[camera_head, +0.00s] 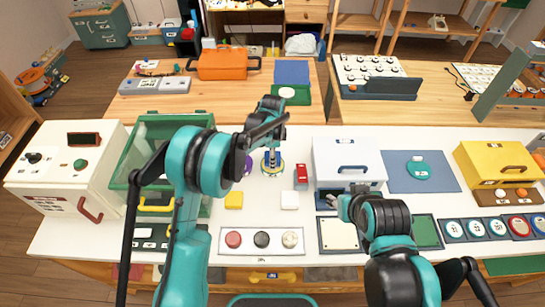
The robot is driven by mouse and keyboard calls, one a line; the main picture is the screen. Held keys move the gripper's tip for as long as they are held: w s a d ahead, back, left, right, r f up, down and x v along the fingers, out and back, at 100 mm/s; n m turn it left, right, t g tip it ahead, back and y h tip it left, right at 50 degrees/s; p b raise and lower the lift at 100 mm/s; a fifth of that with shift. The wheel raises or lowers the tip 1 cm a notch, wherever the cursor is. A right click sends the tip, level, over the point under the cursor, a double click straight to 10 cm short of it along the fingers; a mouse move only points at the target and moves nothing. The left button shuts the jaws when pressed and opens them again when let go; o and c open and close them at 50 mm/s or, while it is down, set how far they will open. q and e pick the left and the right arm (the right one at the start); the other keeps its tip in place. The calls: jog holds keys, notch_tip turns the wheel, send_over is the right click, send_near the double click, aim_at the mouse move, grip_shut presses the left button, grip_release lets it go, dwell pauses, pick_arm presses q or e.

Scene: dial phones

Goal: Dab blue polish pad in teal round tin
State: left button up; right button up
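A teal round piece with a pale label (418,170), probably the teal round tin, lies on a blue mat (397,184) at the right. My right gripper (340,202) is low in front of a white box, its fingers partly hidden by its own arm.
The white box (347,160) stands between the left gripper and the blue mat. A tray with three round pads (261,251) is in front. Several round tins (475,228) line the right front.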

pick_arm(q)
jog(key=shift+f+b, duration=0.55)
dwell(1.6)
jog(key=shift+r+p, duration=1.95)
jog(key=shift+r, duration=1.6)
jog(key=shift+f, duration=0.1)
